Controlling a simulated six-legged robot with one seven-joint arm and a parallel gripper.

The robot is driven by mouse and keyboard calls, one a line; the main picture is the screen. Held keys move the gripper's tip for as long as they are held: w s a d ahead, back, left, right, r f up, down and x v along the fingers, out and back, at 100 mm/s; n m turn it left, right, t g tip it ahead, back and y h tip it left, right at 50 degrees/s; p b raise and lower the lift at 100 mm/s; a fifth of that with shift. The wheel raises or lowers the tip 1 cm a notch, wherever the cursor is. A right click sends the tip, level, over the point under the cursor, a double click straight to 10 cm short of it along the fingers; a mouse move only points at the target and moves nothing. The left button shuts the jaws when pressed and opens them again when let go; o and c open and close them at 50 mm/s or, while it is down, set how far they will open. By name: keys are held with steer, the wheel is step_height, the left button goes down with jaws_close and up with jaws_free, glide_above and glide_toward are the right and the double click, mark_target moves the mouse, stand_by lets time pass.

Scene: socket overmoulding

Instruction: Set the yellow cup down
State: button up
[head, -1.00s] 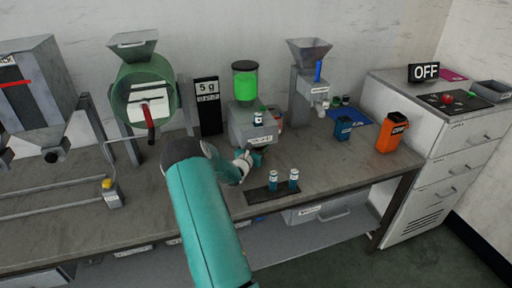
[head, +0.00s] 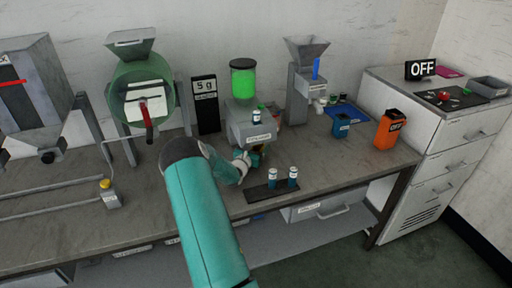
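My gripper (head: 254,159) is at the end of my teal arm, just below the front of the grey dispenser (head: 252,130) with the green-filled jar. The fingers are small and partly hidden by my wrist, so I cannot tell whether they are open or shut. A small teal and orange-brown patch shows at the fingertips, too small to identify. I cannot make out a yellow cup; it may be hidden by my gripper or the dispenser.
A dark "5 g" sign (head: 205,104) stands behind. The bench (head: 335,170) is bare right of the vials.

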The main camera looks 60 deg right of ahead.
steer(key=shift+r, duration=0.25)
steer(key=a, duration=1.2)
steer(key=a+r+m+g+y, duration=0.4)
steer(key=a+r+m+y, duration=0.2)
steer(key=a+r+m, duration=1)
steer(key=s+a+r+t+y, duration=0.2)
steer(key=a+t+y, duration=0.1)
steer(key=a, duration=1)
steer(key=s+a+r+m+t+y, duration=0.1)
steer(key=a+y, duration=0.4)
steer(key=a, duration=0.9)
steer(key=s+a+r+m+t+y, duration=0.1)
steer(key=s+a+r+t+y, duration=0.2)
steer(key=a, duration=1)
step_height(320, 180, up, 2)
steer(key=t+y, duration=0.1)
steer(key=t, duration=0.1)
steer(key=shift+a+r+t, duration=0.15)
steer(key=shift+a+t, duration=0.15)
steer(key=shift+a, duration=0.1)
steer(key=shift+c, duration=0.2)
